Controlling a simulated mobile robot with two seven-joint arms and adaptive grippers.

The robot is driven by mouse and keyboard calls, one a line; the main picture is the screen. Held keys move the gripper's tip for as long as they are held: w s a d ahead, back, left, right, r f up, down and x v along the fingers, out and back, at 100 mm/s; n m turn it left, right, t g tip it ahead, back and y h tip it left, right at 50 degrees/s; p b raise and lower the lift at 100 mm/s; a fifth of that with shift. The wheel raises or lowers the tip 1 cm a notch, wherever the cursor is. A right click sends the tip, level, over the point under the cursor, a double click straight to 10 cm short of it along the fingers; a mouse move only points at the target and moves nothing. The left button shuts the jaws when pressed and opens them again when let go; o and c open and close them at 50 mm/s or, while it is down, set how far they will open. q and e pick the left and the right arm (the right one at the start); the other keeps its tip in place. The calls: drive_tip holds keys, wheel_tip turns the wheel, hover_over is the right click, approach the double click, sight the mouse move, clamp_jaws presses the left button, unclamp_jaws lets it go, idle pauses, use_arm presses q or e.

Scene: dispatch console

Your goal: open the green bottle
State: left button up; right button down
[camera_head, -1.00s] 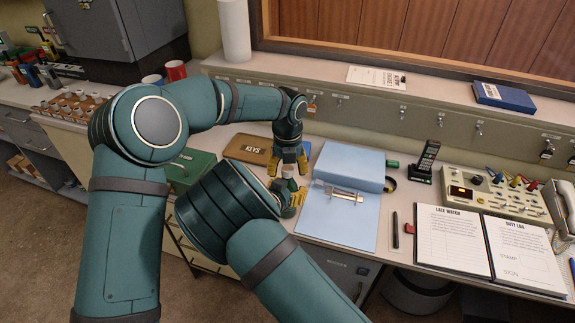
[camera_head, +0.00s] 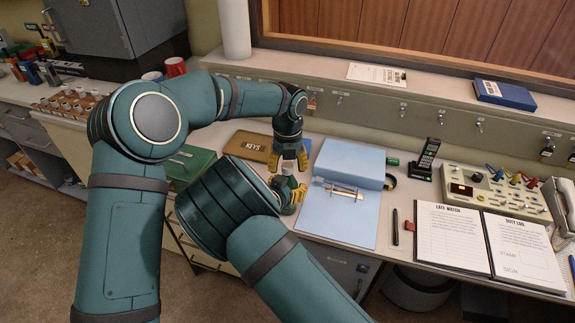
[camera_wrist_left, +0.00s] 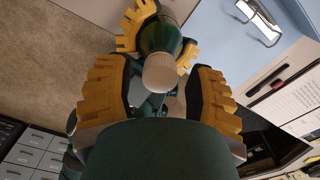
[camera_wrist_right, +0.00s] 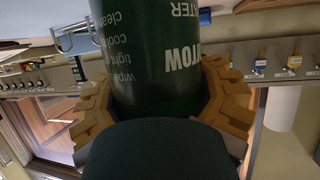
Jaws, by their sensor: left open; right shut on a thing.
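The green bottle (camera_wrist_right: 160,60) with white lettering fills the right wrist view, between the yellow fingers of my right gripper (camera_wrist_right: 165,105). My right gripper (camera_head: 289,190) is shut on it above the counter. The bottle's pale cap (camera_wrist_left: 160,73) is on its top in the left wrist view, facing that camera. My left gripper (camera_head: 289,162) is open, pointing down just above the cap. In the left wrist view its fingers (camera_wrist_left: 160,95) stand on both sides of the cap, with visible gaps. The bottle's lower part is hidden in the head view.
A light blue binder (camera_head: 345,215) lies right of the grippers. A brown KEYS folder (camera_head: 250,146) and a green box (camera_head: 190,167) lie to the left. An open log book (camera_head: 485,240), a handset (camera_head: 427,157) and a switch panel (camera_head: 495,190) are farther right.

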use_arm(q)
wheel_tip(320, 180, up, 4)
drive_tip(key=shift+r, duration=0.15)
use_arm(e)
unclamp_jaws()
drive_tip(key=shift+s+a, duration=0.1)
